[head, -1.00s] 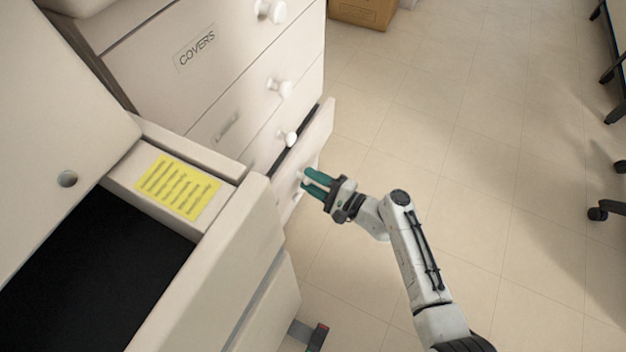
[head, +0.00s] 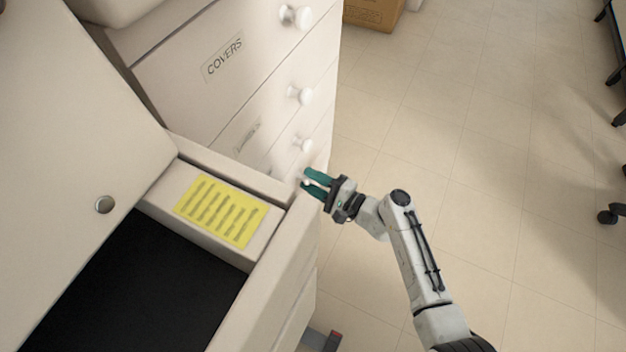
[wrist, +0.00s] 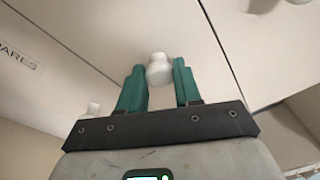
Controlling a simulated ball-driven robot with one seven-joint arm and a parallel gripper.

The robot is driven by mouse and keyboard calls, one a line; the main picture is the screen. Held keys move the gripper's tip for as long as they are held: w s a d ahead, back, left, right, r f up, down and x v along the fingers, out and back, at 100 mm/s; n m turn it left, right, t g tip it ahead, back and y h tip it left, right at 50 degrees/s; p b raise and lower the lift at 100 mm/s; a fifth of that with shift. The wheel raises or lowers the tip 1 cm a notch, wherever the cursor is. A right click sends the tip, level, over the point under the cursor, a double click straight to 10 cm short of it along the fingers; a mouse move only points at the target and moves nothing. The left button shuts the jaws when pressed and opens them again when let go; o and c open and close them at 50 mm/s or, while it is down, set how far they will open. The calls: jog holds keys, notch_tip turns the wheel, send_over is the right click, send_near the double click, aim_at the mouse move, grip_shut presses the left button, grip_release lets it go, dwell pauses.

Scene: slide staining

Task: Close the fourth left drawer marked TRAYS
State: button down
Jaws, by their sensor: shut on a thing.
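The fourth drawer (head: 325,150) down, below the drawer marked COVERS, looks about flush with the front of the cabinet in the head view. Its label is not readable in either view. My gripper (head: 314,181) has its green fingers around a white knob at this drawer. In the wrist view the white round knob (wrist: 158,70) sits between the two fingertips of my gripper (wrist: 158,82), against the pale drawer face. Much of the drawer front is hidden in the head view by the open drawer in front.
A large open drawer (head: 275,285) with a dark inside and a yellow note (head: 220,212) juts out at the lower left, close to my gripper. A cardboard box (head: 373,12) stands at the back.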

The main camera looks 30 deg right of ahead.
jog(key=c, duration=0.8)
grip_release()
jog(key=shift+w+a, duration=0.15)
jog(key=p+v, duration=0.3)
jog(key=v, duration=0.8)
jog(key=shift+w, duration=0.1)
